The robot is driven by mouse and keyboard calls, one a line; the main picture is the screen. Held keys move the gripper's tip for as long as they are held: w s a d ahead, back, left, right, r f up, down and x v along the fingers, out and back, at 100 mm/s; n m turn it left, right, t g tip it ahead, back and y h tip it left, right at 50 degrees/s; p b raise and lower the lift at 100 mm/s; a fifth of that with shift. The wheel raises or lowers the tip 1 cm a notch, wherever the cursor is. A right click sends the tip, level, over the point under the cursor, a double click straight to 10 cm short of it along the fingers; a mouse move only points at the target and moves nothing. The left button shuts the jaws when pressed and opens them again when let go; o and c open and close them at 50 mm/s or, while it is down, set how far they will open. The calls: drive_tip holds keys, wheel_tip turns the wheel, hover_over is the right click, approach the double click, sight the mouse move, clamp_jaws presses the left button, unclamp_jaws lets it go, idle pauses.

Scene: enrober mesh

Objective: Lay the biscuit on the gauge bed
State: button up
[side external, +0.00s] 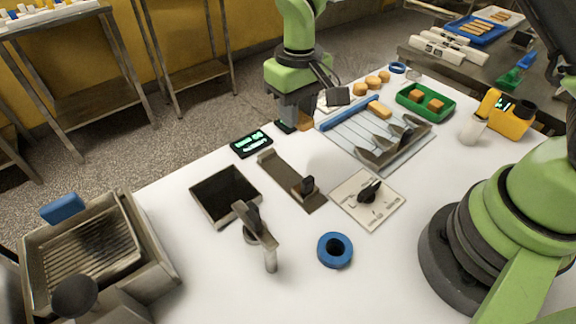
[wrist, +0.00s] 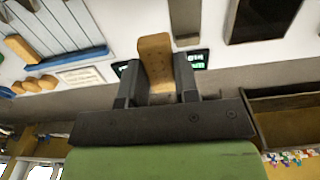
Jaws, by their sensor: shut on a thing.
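My gripper (side external: 298,118) is shut on an orange-brown biscuit (side external: 305,122) at the table's far edge, partly hidden by the jaws. In the wrist view the long biscuit (wrist: 154,55) sticks out between the two fingers of my gripper (wrist: 157,84). A flat brown metal strip with a black-handled slider, apparently the gauge bed (side external: 275,170), lies nearer the side camera than the gripper. Its end shows just beyond the biscuit in the wrist view (wrist: 185,18). The biscuit appears apart from the strip; its exact height is unclear.
Lit displays (side external: 252,143) stand near the strip. A square dark well (side external: 226,192) is left of it, a dial plate (side external: 367,198) right. A lined rack (side external: 345,130), loose biscuits (side external: 372,81) and a green tray (side external: 438,114) lie farther right. A blue ring (side external: 335,250) is in front.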

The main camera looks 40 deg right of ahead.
drive_tip(key=a, duration=0.4)
hover_over(283, 174)
wheel_tip(283, 174, down, 6)
drive_tip(key=shift+r, duration=0.15)
drive_tip(key=shift+d+f, duration=0.1)
drive_tip(key=shift+f, duration=2.05)
drive_tip(key=shift+f, duration=0.2)
drive_tip(key=o, duration=0.7)
drive_tip(key=shift+o, duration=0.2)
drive_tip(key=shift+r, duration=0.1)
